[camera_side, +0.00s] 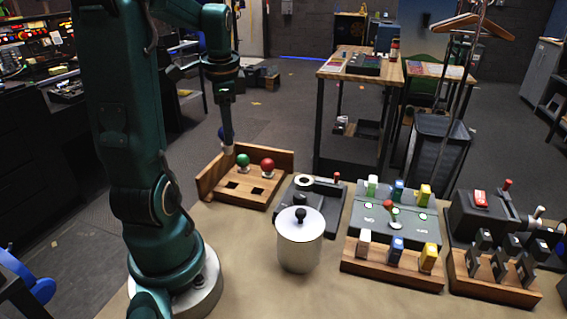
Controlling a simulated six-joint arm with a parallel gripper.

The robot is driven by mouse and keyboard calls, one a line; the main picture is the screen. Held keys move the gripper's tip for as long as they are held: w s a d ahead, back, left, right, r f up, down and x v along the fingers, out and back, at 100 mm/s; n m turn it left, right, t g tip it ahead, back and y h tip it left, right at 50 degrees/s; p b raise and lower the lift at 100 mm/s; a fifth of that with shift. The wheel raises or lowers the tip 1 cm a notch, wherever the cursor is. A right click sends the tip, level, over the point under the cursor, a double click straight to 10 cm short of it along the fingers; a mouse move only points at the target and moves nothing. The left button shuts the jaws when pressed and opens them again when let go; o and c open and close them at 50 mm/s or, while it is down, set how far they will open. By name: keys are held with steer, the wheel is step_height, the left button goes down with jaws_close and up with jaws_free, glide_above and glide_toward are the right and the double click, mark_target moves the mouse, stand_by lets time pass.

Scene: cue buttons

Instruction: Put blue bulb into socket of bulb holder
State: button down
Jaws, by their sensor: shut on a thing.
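The blue bulb (221,133) shows only as a small blue patch, mostly hidden behind my gripper (228,147). My gripper points down over the back left of a wooden tray (210,181) and is shut on the blue bulb. A green bulb (243,160) and a red bulb (267,165) stand upright in the tray, to the right of my gripper. Square dark holes show in the tray's front. A dark device (325,193) with a pale ring (304,181) stands right of the tray. I cannot tell for certain which part is the bulb holder's socket.
A white lidded canister (299,245) with a black knob stands in front of the dark device. Right of it are a grey panel (398,228), a wooden block with coloured pieces (390,271) and a black switch box (482,217). The tabletop front of the tray is clear.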

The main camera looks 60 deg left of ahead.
steer(key=w+d+f+m, duration=0.3)
steer(key=w, duration=0.4)
steer(key=w+d+f+m, duration=0.2)
steer(key=w+d+m, duration=0.1)
steer(key=w, duration=0.5)
steer(key=shift+d+f+t+h, duration=0.4)
steer(key=shift+d, duration=0.4)
steer(key=shift+f, duration=1.6)
stand_by(2.1)
steer(key=shift+c, duration=1.8)
jaws_free()
steer(key=shift+o, duration=0.3)
steer(key=shift+o, duration=0.5)
